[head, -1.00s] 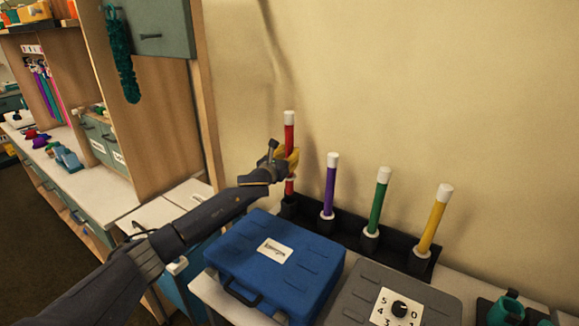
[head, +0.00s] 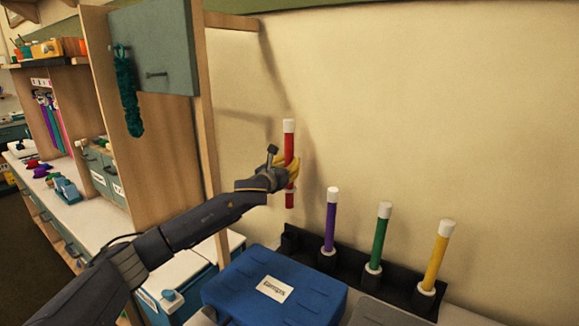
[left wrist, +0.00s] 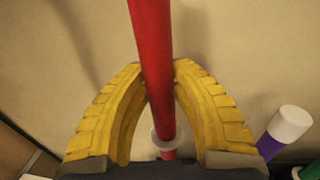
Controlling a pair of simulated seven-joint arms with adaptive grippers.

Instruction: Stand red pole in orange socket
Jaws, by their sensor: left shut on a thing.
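The red pole (head: 289,145), with a white top cap, is upright in my left gripper (head: 288,172), whose yellow fingers are shut around its lower middle. Its bottom end hangs clear above the empty leftmost socket (head: 290,239) of the black rack (head: 345,269). In the left wrist view, the red pole (left wrist: 152,50) passes between the yellow fingers, and a pale ring shows round it lower down. I see no orange socket in these views. My right gripper is out of view.
Purple (head: 331,220), green (head: 380,240) and yellow (head: 437,258) poles stand in the rack against the wall. A blue case (head: 270,290) lies in front. A wall cabinet (head: 155,50) and wooden panel stand left of the gripper. The wall area above the poles is clear.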

